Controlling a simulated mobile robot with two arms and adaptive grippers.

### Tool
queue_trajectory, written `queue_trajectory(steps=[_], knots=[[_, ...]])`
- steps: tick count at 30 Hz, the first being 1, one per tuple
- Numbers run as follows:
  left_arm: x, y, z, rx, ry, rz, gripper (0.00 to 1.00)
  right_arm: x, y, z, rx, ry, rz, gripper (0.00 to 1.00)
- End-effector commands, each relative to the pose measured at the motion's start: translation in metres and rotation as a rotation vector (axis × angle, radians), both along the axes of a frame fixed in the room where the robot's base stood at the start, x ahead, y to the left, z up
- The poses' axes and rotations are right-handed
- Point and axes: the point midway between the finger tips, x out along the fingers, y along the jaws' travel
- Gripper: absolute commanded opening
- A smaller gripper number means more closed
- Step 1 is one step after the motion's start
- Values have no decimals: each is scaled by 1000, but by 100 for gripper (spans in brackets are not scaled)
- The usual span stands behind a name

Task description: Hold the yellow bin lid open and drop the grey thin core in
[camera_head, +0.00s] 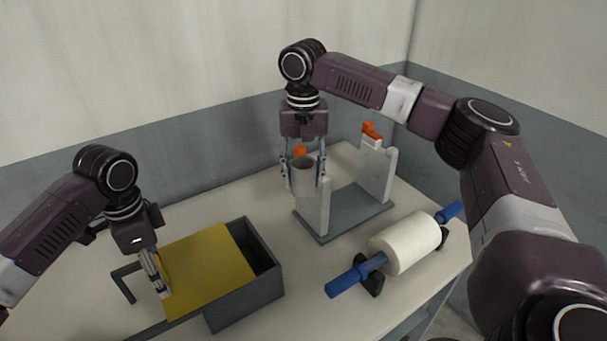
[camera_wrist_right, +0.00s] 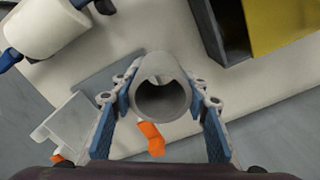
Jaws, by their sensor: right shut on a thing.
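The grey thin core (camera_head: 303,178) is a hollow tube, held upright between the fingers of my right gripper (camera_head: 304,182), beside the stand's near upright. In the right wrist view the core (camera_wrist_right: 162,98) shows its open end between the blue finger pads (camera_wrist_right: 161,104). The yellow lid (camera_head: 208,268) lies over most of the grey bin (camera_head: 246,303); a dark opening shows along its right side. My left gripper (camera_head: 160,286) has its fingertips at the lid's left edge. Its fingers look close together, but whether they grip the lid I cannot tell.
A grey stand (camera_head: 345,211) with two pale uprights and orange latches (camera_head: 371,131) is right of the core. A white roll (camera_head: 406,243) on a blue rod (camera_head: 347,279) lies at the table's front right. Bare table (camera_head: 215,210) lies between bin and stand.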

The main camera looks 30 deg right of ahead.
Motion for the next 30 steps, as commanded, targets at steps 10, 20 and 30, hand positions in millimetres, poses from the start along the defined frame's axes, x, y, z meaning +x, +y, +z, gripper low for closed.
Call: queue_trajectory(steps=[10, 20, 30], knots=[[2, 14, 1, 2, -4, 5, 28, 0, 0, 0, 0, 0, 0, 18], [2, 26, 1, 2, -5, 5, 28, 0, 0, 0, 0, 0, 0, 18], [2, 38, 2, 2, -5, 5, 28, 0, 0, 0, 0, 0, 0, 18]])
